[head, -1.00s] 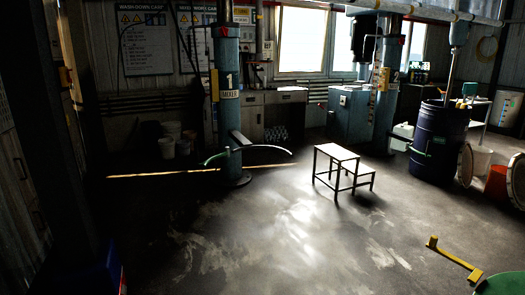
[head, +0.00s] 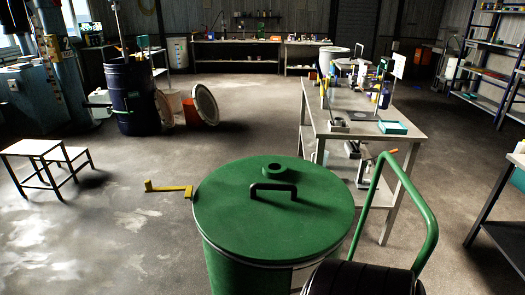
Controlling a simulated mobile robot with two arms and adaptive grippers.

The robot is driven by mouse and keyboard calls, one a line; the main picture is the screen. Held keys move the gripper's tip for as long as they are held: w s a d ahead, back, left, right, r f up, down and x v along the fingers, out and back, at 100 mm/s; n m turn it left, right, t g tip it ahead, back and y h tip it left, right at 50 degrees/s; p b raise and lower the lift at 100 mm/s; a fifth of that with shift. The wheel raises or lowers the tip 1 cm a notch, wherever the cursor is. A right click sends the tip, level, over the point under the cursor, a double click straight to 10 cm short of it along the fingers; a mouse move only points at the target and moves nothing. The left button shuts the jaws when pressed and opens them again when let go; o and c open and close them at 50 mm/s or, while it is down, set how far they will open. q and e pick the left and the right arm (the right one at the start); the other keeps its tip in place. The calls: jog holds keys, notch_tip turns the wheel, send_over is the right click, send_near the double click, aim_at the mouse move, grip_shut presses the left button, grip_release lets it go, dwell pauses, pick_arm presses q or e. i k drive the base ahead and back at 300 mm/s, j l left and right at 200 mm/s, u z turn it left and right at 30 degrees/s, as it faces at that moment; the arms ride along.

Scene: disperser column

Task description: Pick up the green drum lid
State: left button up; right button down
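The green drum lid (head: 240,208) lies flat on top of a green drum (head: 235,268) in the lower middle of the head view. It has a dark bar handle (head: 273,187) standing up near its middle and a round green cap behind the handle. A pale ring runs around the rim under the lid. Neither of my grippers shows in the head view.
A yellow bar (head: 168,188) juts out left of the drum. A green tubular handle (head: 428,225) and a black ribbed cylinder (head: 362,280) stand close at its right. A workbench (head: 352,128) is behind. A step stool (head: 35,150) stands left.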

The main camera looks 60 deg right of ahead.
aim_at(273, 209)
jog(key=z, duration=2)
